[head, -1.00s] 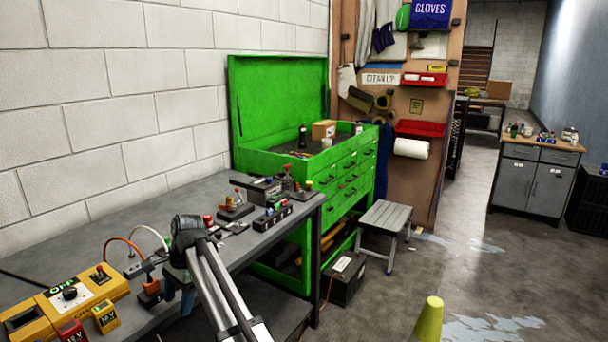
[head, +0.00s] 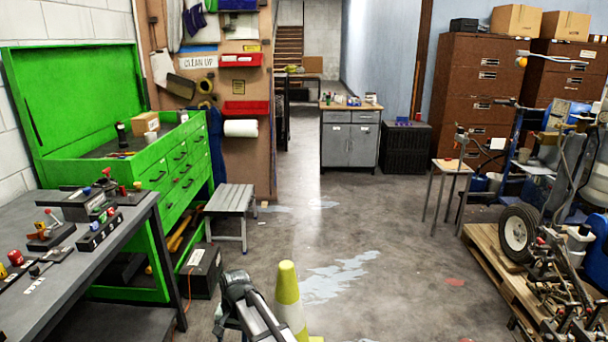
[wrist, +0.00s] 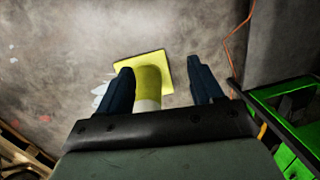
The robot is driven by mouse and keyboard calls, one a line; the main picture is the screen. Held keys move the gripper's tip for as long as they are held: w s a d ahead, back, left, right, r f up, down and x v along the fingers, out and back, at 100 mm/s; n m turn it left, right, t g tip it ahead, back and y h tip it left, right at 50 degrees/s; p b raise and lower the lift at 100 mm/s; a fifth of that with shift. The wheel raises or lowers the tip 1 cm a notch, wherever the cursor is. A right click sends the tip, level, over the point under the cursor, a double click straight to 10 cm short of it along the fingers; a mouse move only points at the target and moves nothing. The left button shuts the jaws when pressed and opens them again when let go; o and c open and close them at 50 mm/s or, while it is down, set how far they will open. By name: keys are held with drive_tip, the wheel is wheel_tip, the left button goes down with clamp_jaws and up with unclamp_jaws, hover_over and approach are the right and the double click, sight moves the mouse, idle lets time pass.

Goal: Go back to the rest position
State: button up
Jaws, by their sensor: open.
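My gripper (wrist: 163,88) shows in the wrist view with its two dark fingers spread apart. It is open and nothing is between the fingers in its grasp. A yellow and white cone (wrist: 148,80) on a yellow base stands on the floor beyond the fingers. In the head view my arm reaches in at the bottom centre, just left of the cone (head: 288,290). The gripper's fingertips cannot be made out there.
A grey workbench (head: 70,275) with several switch boxes stands at the left, beside a green tool chest (head: 170,165). A grey step stool (head: 231,199) stands nearby. At the right, a wooden pallet (head: 490,258) carries a wheeled machine (head: 545,250). The middle floor is open.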

drive_tip(key=s+d+f, duration=0.3)
drive_tip(key=d+f, duration=0.1)
drive_tip(key=d, duration=0.9)
drive_tip(key=s+d+f+h, duration=0.1)
drive_tip(key=s+d+f, duration=0.15)
drive_tip(key=d, duration=1.05)
drive_tip(key=s+d+f, duration=0.2)
drive_tip(key=d+f, duration=0.2)
drive_tip(key=d, duration=0.9)
drive_tip(key=s+f+g, duration=0.3)
drive_tip(key=s+f, duration=0.7)
drive_tip(key=s, duration=0.4)
drive_tip(key=s+f+g, duration=0.2)
drive_tip(key=s+f, duration=0.8)
drive_tip(key=s, duration=0.5)
drive_tip(key=shift+s+f+n+g, duration=0.15)
drive_tip(key=shift+f+n+g, duration=0.15)
drive_tip(key=shift+g, duration=0.1)
